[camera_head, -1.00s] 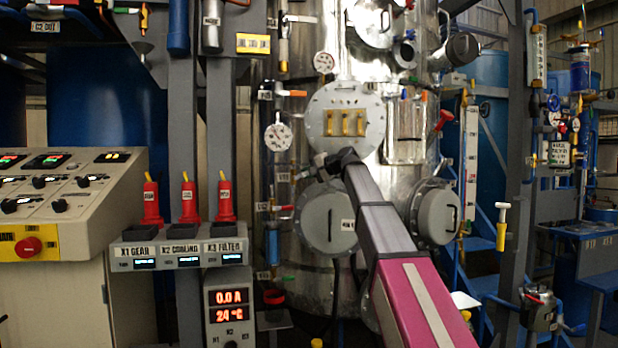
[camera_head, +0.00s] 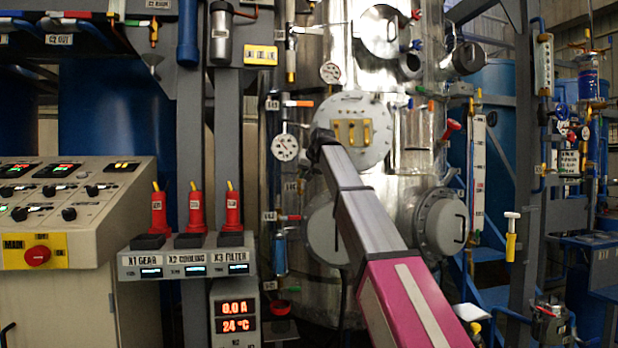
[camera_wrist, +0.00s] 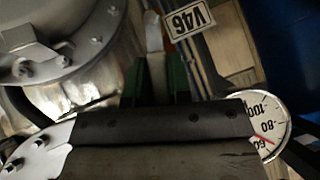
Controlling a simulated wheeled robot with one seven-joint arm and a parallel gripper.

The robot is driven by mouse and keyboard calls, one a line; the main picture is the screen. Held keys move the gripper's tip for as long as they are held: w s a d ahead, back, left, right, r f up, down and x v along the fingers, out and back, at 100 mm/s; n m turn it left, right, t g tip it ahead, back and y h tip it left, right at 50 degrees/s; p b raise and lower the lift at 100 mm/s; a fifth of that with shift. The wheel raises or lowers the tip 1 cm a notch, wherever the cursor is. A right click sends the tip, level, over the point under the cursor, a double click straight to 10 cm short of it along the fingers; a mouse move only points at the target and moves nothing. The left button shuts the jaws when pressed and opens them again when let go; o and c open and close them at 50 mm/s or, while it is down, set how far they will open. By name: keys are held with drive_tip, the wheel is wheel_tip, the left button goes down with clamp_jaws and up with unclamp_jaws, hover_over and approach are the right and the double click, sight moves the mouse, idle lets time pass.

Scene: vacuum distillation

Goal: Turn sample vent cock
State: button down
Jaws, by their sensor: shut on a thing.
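In the wrist view, my gripper (camera_wrist: 154,78) has its two green-padded fingers close together around a thin pale grey lever (camera_wrist: 153,32). A small cock with an orange handle (camera_head: 299,103) shows left of the round flange. I cannot tell from the frames which label belongs to the sample vent cock.
A round gauge (camera_head: 285,147) stands left of my arm's end; a dial also shows close to my gripper in the wrist view (camera_wrist: 268,124). The flange with yellow windows (camera_head: 352,130) is close behind. A control desk (camera_head: 75,215) stands at the left.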

drive_tip(key=shift+s+a+n+h, duration=0.1)
drive_tip(key=shift+a+n+h, duration=0.25)
drive_tip(key=shift+h, duration=0.35)
drive_tip(key=c, duration=1)
unclamp_jaws()
drive_tip(key=shift+c, duration=0.2)
drive_tip(key=v, duration=1.1)
drive_tip(key=shift+a+f, duration=0.1)
drive_tip(key=shift+f, duration=0.1)
